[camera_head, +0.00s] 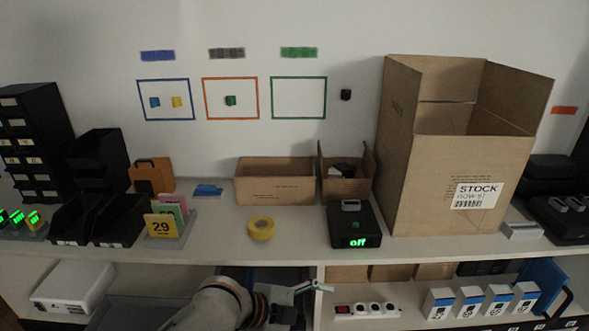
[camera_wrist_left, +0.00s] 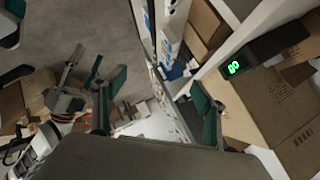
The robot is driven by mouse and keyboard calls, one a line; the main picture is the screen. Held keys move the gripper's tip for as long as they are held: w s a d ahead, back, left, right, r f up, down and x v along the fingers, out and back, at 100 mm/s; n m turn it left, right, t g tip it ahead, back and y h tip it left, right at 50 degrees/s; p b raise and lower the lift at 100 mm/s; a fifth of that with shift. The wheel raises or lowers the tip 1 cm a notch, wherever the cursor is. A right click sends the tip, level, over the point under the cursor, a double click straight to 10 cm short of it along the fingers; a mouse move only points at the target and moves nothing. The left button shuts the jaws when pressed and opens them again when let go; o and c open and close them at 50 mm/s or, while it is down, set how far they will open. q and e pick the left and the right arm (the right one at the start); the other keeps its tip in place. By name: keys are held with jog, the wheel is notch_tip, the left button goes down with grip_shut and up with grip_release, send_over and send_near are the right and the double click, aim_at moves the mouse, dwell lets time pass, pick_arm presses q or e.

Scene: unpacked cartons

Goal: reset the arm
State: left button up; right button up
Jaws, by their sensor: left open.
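My left arm comes in at the bottom of the head view, and its gripper (camera_head: 305,290) is below the front edge of the worktop (camera_head: 208,262). In the left wrist view my left gripper (camera_wrist_left: 152,92) has its two dark green fingers wide apart with nothing between them. What looks like my right gripper (camera_wrist_left: 92,76) shows at the left of the left wrist view, with part of its arm; whether it is open or shut is unclear. The right arm is not in the head view.
A tall open STOCK carton (camera_head: 425,165) stands at the right of the worktop. A low carton (camera_head: 275,187), a black device reading "off" (camera_head: 353,228) and yellow tape (camera_head: 261,228) are in the middle. Black bins (camera_head: 70,215) stand left. A lower shelf holds small boxes (camera_head: 468,303).

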pick_arm(q)
jog(key=s+a+f+n+t+y, duration=0.3)
jog(key=a+f+n, duration=0.5)
jog(key=a, duration=0.1)
jog(key=s+a+f+n+t+y, duration=0.2)
jog(key=s+a+f+n+t, duration=0.1)
jog(key=a+f+n, duration=0.5)
jog(key=s+a+f+n+y, duration=0.2)
jog(key=s+a+f, duration=0.2)
jog(key=s+a, duration=0.3)
jog(key=a, duration=0.3)
jog(key=shift+s+f+n+t+y, duration=0.2)
jog(key=shift+n+t+y, duration=0.1)
jog(key=shift+y, duration=0.1)
